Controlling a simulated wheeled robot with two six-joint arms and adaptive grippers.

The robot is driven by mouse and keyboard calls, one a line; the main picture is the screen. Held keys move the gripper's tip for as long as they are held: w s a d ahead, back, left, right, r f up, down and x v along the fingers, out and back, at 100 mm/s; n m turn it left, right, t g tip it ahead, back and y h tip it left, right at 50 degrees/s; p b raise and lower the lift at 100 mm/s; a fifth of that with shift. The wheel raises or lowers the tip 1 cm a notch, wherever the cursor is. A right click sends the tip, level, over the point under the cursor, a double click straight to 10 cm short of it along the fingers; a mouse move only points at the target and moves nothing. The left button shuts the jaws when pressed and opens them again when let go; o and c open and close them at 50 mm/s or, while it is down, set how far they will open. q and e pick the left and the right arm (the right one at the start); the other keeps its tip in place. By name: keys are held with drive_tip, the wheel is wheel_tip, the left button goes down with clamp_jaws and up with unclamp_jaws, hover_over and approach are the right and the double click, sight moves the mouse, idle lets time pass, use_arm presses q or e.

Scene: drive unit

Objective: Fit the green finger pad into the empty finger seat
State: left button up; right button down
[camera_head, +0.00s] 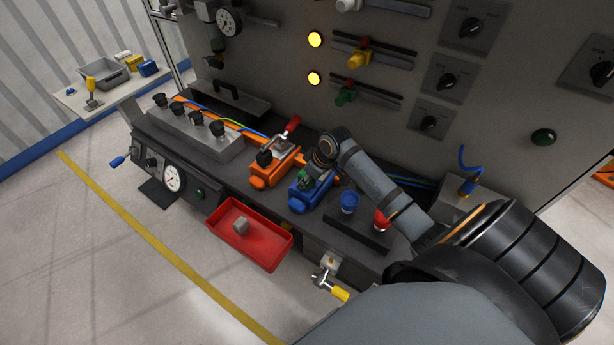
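My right arm reaches in from the right, and its gripper (309,178) points down over a blue clamp-like block (302,196) on the dark bench. A small dark green piece (303,179) shows at the fingers, right above the blue block; it may be the green finger pad. I cannot tell whether the fingers grip it or whether it touches the block. The empty finger seat cannot be made out; the gripper and wrist cover part of the blue block. My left gripper is not in view.
An orange block (273,168) with a red lever stands left of the blue one. A blue knob (349,202) and a red button (382,219) are on the right. A red tray (249,236) with a grey cube (241,226) hangs in front. The panel rises behind.

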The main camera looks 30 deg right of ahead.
drive_tip(key=c, duration=0.8)
unclamp_jaws()
drive_tip(key=shift+c, duration=0.2)
drive_tip(key=v, duration=1.2)
